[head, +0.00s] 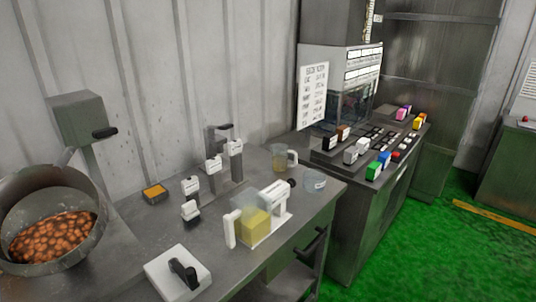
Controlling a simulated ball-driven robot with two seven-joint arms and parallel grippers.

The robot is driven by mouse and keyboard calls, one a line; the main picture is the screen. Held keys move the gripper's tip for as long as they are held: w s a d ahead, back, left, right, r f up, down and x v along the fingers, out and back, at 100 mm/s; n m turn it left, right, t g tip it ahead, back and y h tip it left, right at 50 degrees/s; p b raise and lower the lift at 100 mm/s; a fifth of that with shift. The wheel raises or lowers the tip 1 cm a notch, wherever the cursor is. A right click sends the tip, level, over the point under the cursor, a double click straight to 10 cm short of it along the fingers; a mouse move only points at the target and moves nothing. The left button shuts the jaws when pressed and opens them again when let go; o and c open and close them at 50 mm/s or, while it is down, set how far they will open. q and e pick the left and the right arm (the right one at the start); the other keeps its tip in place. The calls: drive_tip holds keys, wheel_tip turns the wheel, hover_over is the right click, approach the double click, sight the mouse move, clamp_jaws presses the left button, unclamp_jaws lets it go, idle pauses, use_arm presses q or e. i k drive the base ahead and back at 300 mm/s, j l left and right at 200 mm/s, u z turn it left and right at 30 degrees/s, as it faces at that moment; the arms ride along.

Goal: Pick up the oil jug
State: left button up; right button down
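Two clear jugs stand on the metal table, and I cannot tell for certain which is the oil jug. A small jug (279,158) with a pale handle on its right and some amber-brown content stands upright towards the back right. A larger clear container (254,222) with yellow content and a white handle on its left stands nearer the front, against a white labelled device (275,201).
A metal drum (28,190) with reddish-brown pieces is at the left. The table (215,235) also carries a white block with a black handle (178,272), labelled dispensers (191,187), an orange-topped box (155,193) and a clear bowl (314,181). A counter with coloured containers (374,171) stands right.

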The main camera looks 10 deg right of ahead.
sight(280, 152)
drive_tip(key=i+l, duration=0.2)
drive_tip(key=l, duration=0.15)
drive_tip(key=i+l+u, duration=0.15)
drive_tip(key=l, duration=0.2)
drive_tip(key=i+l, duration=0.15)
drive_tip(key=l, duration=0.25)
drive_tip(key=i+l+u, duration=0.1)
drive_tip(key=l, duration=0.25)
drive_tip(key=i+l+u, duration=0.1)
drive_tip(key=i+l, duration=0.15)
drive_tip(key=l, duration=0.15)
drive_tip(key=i+l, duration=0.1)
drive_tip(key=l, duration=0.3)
drive_tip(key=i+u, duration=0.05)
